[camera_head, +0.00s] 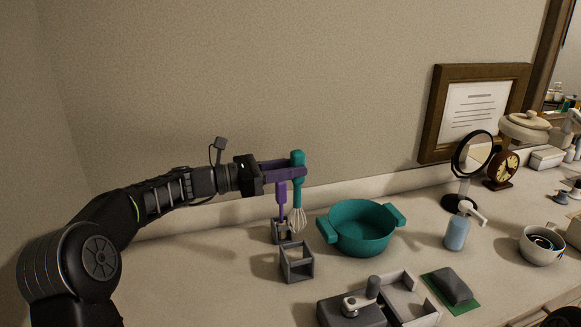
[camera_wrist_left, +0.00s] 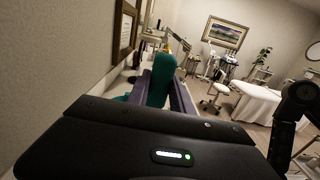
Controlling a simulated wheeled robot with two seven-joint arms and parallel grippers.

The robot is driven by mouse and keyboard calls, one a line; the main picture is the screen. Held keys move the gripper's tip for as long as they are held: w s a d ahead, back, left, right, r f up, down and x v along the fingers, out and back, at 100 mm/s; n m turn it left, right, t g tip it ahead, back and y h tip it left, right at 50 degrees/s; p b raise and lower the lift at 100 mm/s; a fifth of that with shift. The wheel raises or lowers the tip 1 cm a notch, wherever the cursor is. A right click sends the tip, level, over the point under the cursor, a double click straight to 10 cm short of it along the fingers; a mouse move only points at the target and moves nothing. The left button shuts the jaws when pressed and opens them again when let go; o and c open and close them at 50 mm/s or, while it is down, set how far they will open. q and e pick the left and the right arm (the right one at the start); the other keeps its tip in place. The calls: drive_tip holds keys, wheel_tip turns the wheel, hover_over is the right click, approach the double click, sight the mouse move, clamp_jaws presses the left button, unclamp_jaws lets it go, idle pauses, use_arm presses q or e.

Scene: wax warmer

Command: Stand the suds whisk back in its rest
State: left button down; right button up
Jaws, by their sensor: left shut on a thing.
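The suds whisk has a teal handle (camera_head: 298,160) and a pale wire head (camera_head: 298,218). My left gripper (camera_head: 299,172) is shut on the upper handle and holds the whisk nearly upright, head down. In the left wrist view the teal handle (camera_wrist_left: 161,78) shows between my purple fingers. A grey open-framed rest (camera_head: 297,263) stands on the counter below and in front of the whisk; it looks empty. A second grey rest (camera_head: 282,233) behind it holds a purple-handled tool (camera_head: 281,203), partly hidden at the top by my fingers. My right gripper is out of view.
A teal two-handled bowl (camera_head: 362,228) stands just right of the whisk. A grey device with a crank (camera_head: 352,308) and a tray (camera_head: 412,300) are at the front. A blue pump bottle (camera_head: 457,230) and a mirror (camera_head: 472,155) are farther right. Counter left of the rests is clear.

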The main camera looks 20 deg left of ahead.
use_arm(q)
drive_tip(key=shift+d+f+b, duration=0.1)
drive_tip(key=shift+f+b, duration=0.35)
drive_tip(key=shift+f, duration=0.15)
drive_tip(key=shift+f+b, duration=1.3)
drive_tip(key=shift+f, duration=1.05)
drive_tip(key=shift+f, duration=0.1)
